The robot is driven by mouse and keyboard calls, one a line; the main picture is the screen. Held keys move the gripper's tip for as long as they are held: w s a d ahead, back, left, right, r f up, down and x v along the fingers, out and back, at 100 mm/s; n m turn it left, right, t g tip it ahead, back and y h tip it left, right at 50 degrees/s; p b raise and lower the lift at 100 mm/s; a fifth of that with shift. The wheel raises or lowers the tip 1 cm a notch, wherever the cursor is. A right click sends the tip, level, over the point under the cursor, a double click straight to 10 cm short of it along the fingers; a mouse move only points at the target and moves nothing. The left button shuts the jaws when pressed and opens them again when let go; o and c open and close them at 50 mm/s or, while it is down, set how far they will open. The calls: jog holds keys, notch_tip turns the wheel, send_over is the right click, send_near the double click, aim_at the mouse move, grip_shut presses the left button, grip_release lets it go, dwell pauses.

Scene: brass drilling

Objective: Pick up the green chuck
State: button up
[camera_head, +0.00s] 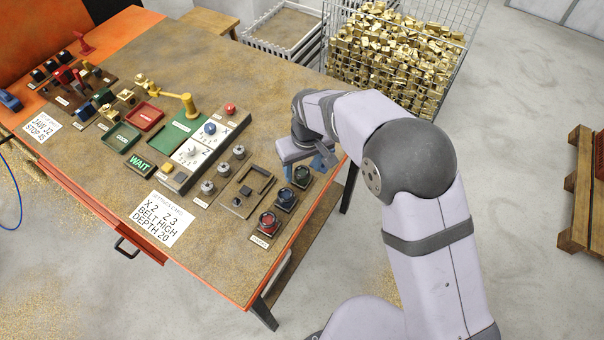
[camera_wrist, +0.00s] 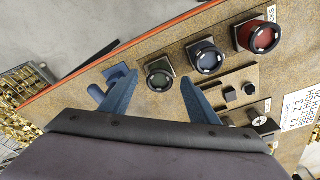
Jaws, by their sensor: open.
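The green chuck (camera_head: 301,175) is a short dark green cylinder with a dark ring on top. It stands on a small square base at the right end of a row of three chucks, near the bench's right edge. My gripper (camera_head: 309,162) is just above and behind it in the head view, open and empty. In the wrist view the green chuck (camera_wrist: 159,77) shows between the tips of my two blue fingers (camera_wrist: 160,80), apart from both as far as I can tell.
The blue chuck (camera_head: 285,198) and the red chuck (camera_head: 268,222) stand beside it in the row. A recessed dark fixture (camera_head: 248,190) and several metal knobs lie to the left. A wire basket of brass parts (camera_head: 385,60) stands beyond the bench.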

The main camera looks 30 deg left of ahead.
jog(key=shift+w+a+f, duration=0.1)
jog(key=shift+f, duration=1.1)
grip_shut()
jog(key=shift+r, duration=0.1)
jog(key=shift+r, duration=0.15)
